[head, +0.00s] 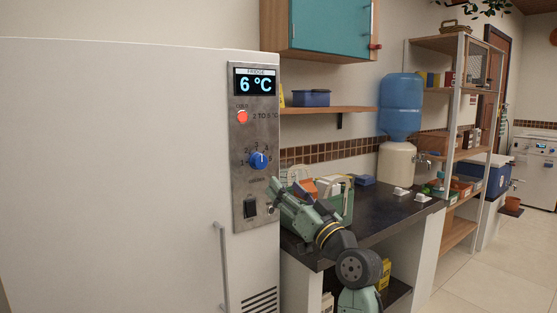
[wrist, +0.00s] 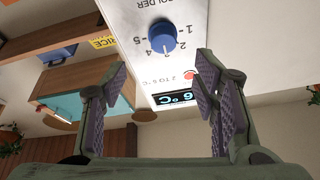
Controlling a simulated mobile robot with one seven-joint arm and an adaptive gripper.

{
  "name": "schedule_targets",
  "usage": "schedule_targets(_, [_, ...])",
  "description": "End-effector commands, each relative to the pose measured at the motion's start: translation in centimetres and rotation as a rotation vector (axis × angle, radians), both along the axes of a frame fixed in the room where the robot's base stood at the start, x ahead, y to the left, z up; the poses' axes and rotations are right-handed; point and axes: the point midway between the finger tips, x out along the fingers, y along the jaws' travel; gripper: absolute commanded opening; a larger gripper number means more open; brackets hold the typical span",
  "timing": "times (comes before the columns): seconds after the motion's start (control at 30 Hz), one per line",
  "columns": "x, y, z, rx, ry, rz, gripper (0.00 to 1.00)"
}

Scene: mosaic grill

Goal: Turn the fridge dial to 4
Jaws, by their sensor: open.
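The blue fridge dial (head: 259,160) sits on the grey metal panel (head: 240,140) at the fridge's right edge. Its white mark points roughly up, near the 3; the exact number is hard to tell. The display (head: 256,82) above reads 6 °C, with a lit red lamp (head: 242,117) below it. My gripper (head: 274,194) is in front of and below the dial, near the panel's lower right. In the wrist view, which is upside down, my gripper (wrist: 158,72) is open and empty. The dial (wrist: 162,37) shows beyond the fingertips, apart from them.
A black switch (head: 250,208) is low on the panel. The fridge handle (head: 222,265) stands out on the door. Right of the fridge, a dark counter (head: 385,215) holds several items and a blue water bottle (head: 400,105). A wall shelf (head: 330,109) hangs above.

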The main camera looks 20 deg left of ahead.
Motion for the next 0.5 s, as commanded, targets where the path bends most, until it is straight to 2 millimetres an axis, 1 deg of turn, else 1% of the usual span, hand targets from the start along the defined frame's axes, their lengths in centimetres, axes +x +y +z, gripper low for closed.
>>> schedule_targets(0.17, [1.3, 1.9, 1.3, -0.002, 0.0, 0.003, 0.55])
schedule_targets(0.3, [2.9, 3.9, 2.4, -0.001, 0.0, 0.002, 0.55])
schedule_targets(0.5, [4.9, 6.4, 3.6, -0.001, 0.0, 0.002, 0.55])
